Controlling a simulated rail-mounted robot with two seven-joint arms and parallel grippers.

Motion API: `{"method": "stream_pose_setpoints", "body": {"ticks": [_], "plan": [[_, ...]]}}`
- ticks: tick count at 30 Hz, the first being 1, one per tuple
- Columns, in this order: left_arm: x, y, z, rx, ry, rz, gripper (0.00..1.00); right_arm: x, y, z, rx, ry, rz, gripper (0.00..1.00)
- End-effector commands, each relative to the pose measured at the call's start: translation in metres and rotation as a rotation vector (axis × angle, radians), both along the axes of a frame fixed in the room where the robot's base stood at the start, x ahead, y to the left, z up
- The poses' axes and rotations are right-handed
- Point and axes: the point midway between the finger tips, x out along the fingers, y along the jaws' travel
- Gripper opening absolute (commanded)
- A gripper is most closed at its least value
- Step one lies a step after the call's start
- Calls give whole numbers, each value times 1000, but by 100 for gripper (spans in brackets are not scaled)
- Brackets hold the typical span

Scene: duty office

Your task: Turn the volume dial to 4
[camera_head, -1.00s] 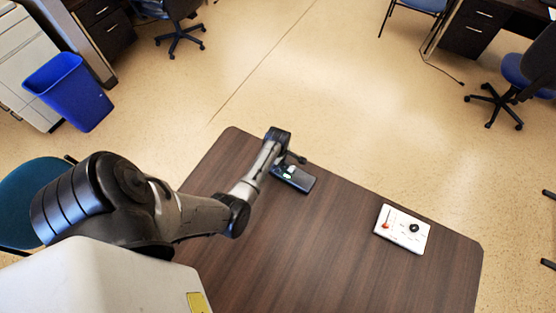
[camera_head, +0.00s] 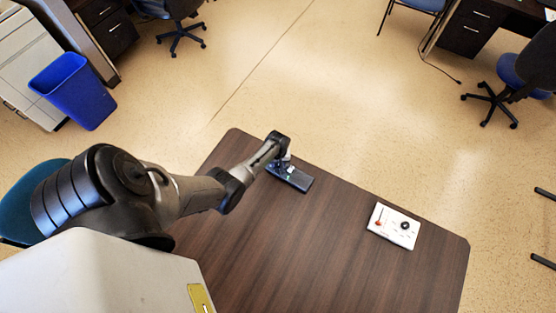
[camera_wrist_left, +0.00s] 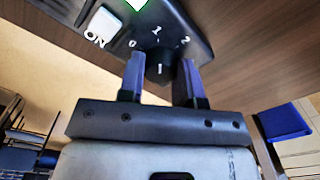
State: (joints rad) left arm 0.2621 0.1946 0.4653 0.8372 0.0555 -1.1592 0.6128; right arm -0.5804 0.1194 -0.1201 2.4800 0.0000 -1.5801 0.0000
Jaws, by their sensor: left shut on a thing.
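A dark control box (camera_head: 295,181) lies near the far edge of the brown table. The left wrist view shows its dark volume dial (camera_wrist_left: 159,68) with a white mark, and the figures 0, 1 and 2 around it. Any further figures are out of sight, and I cannot tell which figure the mark points to. My left gripper (camera_wrist_left: 161,65) is shut on the dial, one finger on each side. In the head view this gripper (camera_head: 286,163) is at the box and partly covers it. My right gripper is not in view.
The box also has a white switch (camera_wrist_left: 104,25) marked ON and a lit green patch (camera_wrist_left: 136,3).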

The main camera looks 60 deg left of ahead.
Motion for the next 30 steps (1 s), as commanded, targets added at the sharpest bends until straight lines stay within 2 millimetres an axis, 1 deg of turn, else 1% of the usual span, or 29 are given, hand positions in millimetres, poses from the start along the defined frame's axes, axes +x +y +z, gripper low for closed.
{"method": "stream_pose_setpoints", "body": {"ticks": [1,12,30], "plan": [[-1,1,2,2,1,-44,8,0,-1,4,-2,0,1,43],[-1,1,1,2,1,-394,8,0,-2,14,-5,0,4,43],[-1,1,-1,2,2,-965,8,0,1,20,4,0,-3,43]]}}
